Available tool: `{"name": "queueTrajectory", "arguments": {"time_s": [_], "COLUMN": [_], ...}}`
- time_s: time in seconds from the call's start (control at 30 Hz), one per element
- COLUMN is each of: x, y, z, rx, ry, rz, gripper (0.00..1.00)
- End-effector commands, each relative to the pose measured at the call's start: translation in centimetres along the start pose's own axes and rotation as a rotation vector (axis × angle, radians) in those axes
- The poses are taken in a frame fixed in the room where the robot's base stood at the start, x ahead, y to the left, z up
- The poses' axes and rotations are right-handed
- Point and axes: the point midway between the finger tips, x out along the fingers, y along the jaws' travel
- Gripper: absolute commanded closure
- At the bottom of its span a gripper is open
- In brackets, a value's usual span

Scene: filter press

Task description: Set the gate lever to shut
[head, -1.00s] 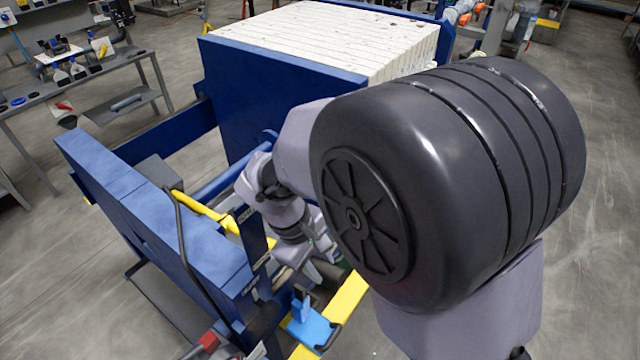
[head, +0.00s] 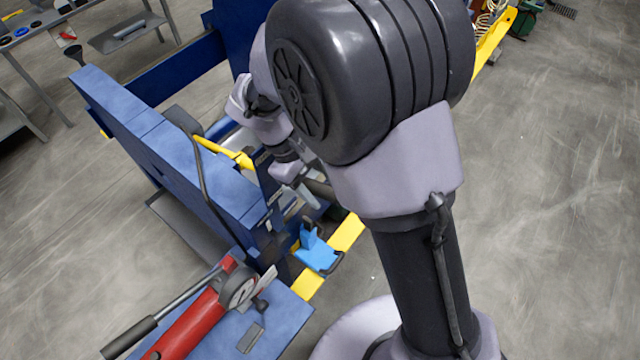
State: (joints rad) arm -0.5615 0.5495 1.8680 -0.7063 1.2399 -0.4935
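My gripper (head: 301,207) is by the front end of the blue press frame (head: 165,140), small and partly hidden by my arm. I cannot tell whether its fingers are open or shut, or whether they touch anything. I cannot identify the gate lever for sure. A yellow bar (head: 222,151) lies left of my wrist at the frame. A bright blue bracket-like part (head: 317,252) sits on the yellow rail below my gripper.
The yellow rail (head: 347,233) runs under my arm. A grey bench (head: 45,22) is at the upper left.

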Motion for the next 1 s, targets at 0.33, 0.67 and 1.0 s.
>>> {"name": "queueTrajectory", "arguments": {"time_s": [0.33, 0.67, 1.0], "x": [-3.0, -2.2, -1.4], "y": [0.7, -3.8, -8.0], "z": [1.2, 7.6, 13.6], "rx": [0.001, -0.002, -0.001], "ry": [0.004, 0.001, 0.001], "rz": [0.002, 0.001, 0.0], "gripper": [0.48, 0.48, 0.48]}}
